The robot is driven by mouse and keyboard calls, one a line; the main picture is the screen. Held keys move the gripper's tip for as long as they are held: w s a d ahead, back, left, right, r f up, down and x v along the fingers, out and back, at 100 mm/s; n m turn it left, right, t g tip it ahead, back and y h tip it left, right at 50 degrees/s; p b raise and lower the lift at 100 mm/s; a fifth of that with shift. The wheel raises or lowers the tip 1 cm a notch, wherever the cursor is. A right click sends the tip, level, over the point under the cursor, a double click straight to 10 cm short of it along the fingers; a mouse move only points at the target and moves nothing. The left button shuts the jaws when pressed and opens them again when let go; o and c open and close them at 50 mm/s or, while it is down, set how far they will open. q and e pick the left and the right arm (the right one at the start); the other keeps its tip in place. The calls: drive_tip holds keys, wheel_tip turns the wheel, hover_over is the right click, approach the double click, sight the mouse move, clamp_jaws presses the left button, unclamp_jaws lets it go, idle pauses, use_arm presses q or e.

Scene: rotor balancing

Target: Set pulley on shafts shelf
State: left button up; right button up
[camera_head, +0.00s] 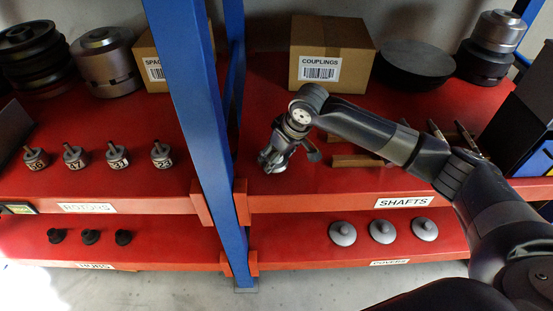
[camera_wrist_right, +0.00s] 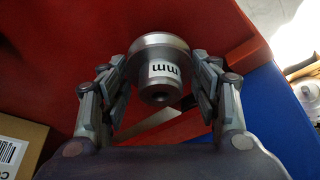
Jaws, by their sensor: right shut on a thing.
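A grey metal pulley (camera_wrist_right: 162,52) with a wide rim, a narrower hub and a white label with sideways dark characters sits between the fingers in the wrist view. My right gripper (camera_head: 271,163) is shut on it; the wrist view shows a finger on each side (camera_wrist_right: 161,85). In the head view the gripper points down over the left end of the red shafts shelf (camera_head: 300,182), labelled SHAFTS, and mostly hides the pulley. I cannot tell whether the pulley touches the shelf. My left gripper is in neither view.
A blue post (camera_head: 193,100) stands just left of the gripper. A COUPLINGS box (camera_head: 345,45) and a dark disc (camera_head: 416,66) are behind. Shafts on wooden supports (camera_head: 357,160) lie to the right, partly under my arm. Several numbered rotors (camera_head: 76,157) stand left of the post.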

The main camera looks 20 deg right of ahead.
drive_tip(key=shift+f, duration=1.15)
drive_tip(key=o, duration=1.3)
drive_tip(key=shift+s+f, duration=0.1)
drive_tip(key=shift+f, duration=0.05)
drive_tip(key=v, duration=1.2)
